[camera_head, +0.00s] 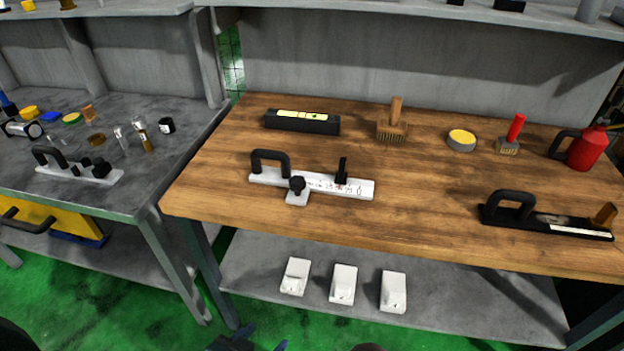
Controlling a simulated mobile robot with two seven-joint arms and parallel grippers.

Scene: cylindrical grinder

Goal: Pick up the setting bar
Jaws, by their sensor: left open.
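A white bar with a black arched handle, a black knob and a black upright (335,186) lies on the wooden bench; scale-like marks run along it. A black bar with an arched handle, a pale strip and a brown end piece (535,219) lies at the bench's right front. A smaller white bar with a black handle (100,177) lies on the grey bench at left. I cannot tell for sure which is the setting bar. My left gripper (250,340) shows only in part at the bottom edge, open, below and apart from them all. My right gripper is not in view.
The wooden bench (225,196) also holds a black level (302,122), brushes (394,125), a yellow-topped tin (461,140) and a red can (586,148). Three white blocks (343,284) stand on the lower shelf (440,312). The bench's front edge lies between my gripper and the bars.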

